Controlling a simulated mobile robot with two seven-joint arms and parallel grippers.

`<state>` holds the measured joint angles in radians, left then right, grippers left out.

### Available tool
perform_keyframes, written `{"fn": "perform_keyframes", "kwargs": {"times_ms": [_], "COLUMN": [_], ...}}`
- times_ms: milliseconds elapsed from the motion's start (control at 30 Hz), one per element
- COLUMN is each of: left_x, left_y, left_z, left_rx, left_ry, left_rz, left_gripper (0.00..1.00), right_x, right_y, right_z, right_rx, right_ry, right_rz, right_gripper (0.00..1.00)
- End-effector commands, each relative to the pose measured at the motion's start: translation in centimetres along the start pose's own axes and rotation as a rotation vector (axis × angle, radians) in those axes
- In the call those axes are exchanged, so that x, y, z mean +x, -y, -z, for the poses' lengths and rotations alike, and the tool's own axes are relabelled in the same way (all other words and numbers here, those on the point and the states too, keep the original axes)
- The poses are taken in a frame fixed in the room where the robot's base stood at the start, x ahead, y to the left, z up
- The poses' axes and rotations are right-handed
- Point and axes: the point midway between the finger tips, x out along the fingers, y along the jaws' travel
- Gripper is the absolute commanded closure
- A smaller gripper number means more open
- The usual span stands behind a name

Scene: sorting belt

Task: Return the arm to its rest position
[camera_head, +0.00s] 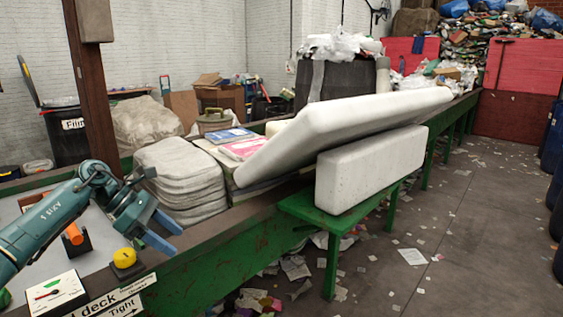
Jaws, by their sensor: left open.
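My left arm comes in from the left edge, teal and bent at the wrist. My left gripper (174,236) is open, with its two blue fingers pointing right and down and nothing between them. It hangs above the near edge of the sorting deck, up and to the right of a yellow ball (124,257) on a dark stand. It looks apart from the grey stack of folded sheets (181,173) behind it. My right gripper is out of view.
A long white slab (345,122) leans across the belt above a white block (368,170) on a green bench (322,212). A brown post (92,95) rises behind. Floor at right is mostly open, littered with paper.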

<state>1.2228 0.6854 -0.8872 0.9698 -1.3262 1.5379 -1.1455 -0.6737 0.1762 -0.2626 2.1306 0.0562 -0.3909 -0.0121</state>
Motion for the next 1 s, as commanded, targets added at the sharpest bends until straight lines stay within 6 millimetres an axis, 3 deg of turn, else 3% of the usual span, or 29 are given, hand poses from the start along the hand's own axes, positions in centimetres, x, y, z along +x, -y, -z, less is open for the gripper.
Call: {"fn": "perform_keyframes", "kwargs": {"times_ms": [33, 100, 200, 300, 467, 567, 667, 767, 900, 933, 1000], "left_x": [4.1, 8.2, 12.8, 15.8, 18.2, 18.8, 19.3, 19.9, 20.9, 21.1, 21.5], "left_y": [1.3, 2.9, 5.5, 8.0, 11.1, 12.5, 13.9, 15.8, 20.0, 21.0, 23.6], "left_z": [-1.2, -3.0, -5.3, -7.0, -7.8, -6.6, -4.2, -0.6, 5.3, 6.5, 9.0], "left_rx": [-0.051, -0.148, -0.332, -0.566, -1.026, -1.356, -1.711, -2.085, -2.614, 2.666, 2.523], "left_ry": [0.103, 0.254, 0.469, 0.675, 0.976, 1.139, 1.281, 1.402, 1.529, -1.519, -1.359], "left_rz": [0.037, 0.073, 0.132, 0.201, 0.314, 0.38, 0.439, 0.486, 0.519, -0.509, -0.442], "left_gripper": [0.37, 0.37, 0.37, 0.37, 0.37, 0.37, 0.37, 0.37, 0.37, 0.37, 0.37], "right_x": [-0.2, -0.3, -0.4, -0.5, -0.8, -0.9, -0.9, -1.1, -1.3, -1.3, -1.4], "right_y": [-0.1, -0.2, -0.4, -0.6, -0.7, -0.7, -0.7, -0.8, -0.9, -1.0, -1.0], "right_z": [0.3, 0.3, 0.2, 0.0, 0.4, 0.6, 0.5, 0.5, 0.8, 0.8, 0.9], "right_rx": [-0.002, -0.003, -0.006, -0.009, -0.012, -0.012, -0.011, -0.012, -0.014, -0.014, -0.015], "right_ry": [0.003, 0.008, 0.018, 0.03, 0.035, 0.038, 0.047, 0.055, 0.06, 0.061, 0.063], "right_rz": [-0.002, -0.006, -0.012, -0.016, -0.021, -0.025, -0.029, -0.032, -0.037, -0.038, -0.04], "right_gripper": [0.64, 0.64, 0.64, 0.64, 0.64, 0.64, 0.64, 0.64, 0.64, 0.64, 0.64]}}
